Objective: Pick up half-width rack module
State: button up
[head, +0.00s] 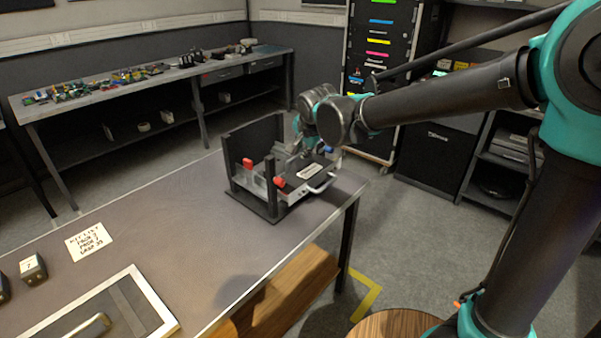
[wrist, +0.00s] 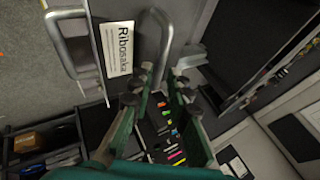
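The half-width rack module (head: 304,183) is a dark, flat unit with a white label and silver bar handles. In the head view it sits in a black open fixture (head: 252,140) on the table's far right part. In the wrist view the module's dark face (wrist: 110,12) carries a label reading "Ribosaka" (wrist: 117,48). One silver handle (wrist: 66,45) is at upper left, and another handle (wrist: 165,48) runs down toward my gripper (wrist: 162,75). My green fingers are apart with that handle between or just beyond their tips; contact cannot be told. In the head view my arm partly hides the gripper.
A dark cabinet (head: 440,160) stands behind.

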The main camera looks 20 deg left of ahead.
aim_at(299, 156)
jog(key=shift+x, duration=2.7)
jog(key=shift+c, duration=0.5)
grip_shut()
